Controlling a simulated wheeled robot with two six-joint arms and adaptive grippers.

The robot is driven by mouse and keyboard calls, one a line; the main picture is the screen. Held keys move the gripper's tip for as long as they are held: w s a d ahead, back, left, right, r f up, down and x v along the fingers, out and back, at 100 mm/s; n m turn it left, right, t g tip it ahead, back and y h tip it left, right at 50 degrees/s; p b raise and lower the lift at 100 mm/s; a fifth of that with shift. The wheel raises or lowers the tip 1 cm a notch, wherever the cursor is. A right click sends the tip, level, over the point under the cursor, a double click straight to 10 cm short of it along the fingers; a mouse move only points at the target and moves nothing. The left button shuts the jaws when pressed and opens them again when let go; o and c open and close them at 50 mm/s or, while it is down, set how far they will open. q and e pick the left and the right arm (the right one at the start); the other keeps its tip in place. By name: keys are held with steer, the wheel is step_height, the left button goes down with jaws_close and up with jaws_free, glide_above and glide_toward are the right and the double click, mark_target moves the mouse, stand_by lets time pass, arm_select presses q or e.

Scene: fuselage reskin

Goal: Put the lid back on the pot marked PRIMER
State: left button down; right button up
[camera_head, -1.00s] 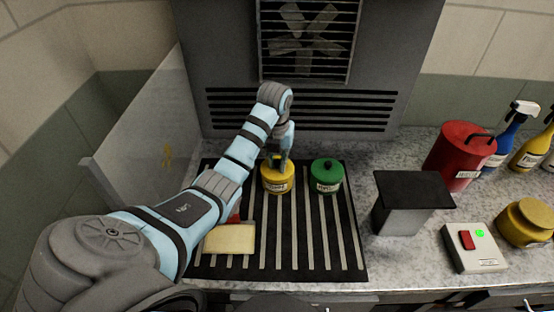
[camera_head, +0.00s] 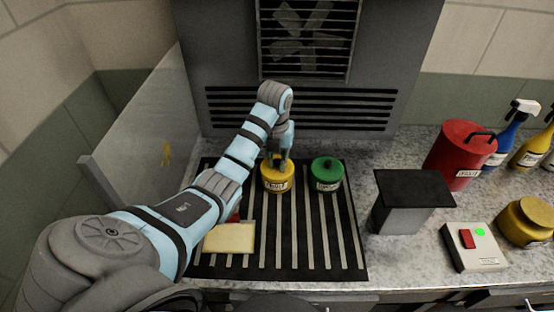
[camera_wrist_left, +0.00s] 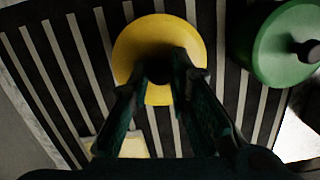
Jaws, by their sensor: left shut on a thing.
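A yellow pot (camera_head: 277,180) with a pale label stands on the slatted black mat; the label's word is too blurred to read surely. My left gripper (camera_head: 278,161) is directly above it, pointing down. In the left wrist view the yellow round lid (camera_wrist_left: 128,52) fills the space beyond my fingers, and the left gripper (camera_wrist_left: 160,72) is shut at its dark middle, apparently on the knob. The lid appears to lie on the pot, but my fingers hide part of the rim, so I cannot tell whether it is fully seated. My right gripper is not in view.
A green lidded pot (camera_head: 327,176) stands close to the right. A cream block (camera_head: 230,238) lies front left, beside a red thing mostly hidden by my arm. A grey panel (camera_head: 140,125) stands left. A dark-topped box (camera_head: 412,188) and red can (camera_head: 460,155) stand right.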

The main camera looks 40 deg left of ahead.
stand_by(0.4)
arm_select(q)
steer(key=c, duration=0.9)
jaws_free()
steer(key=shift+c, duration=0.2)
step_height(320, 180, up, 5)
steer(key=p, duration=0.5)
steer(key=shift+r, duration=0.15)
steer(key=shift+r+p, duration=0.35)
steer(key=shift+r, duration=0.5)
steer(key=shift+c, duration=0.3)
jaws_close()
steer(key=shift+f, duration=0.2)
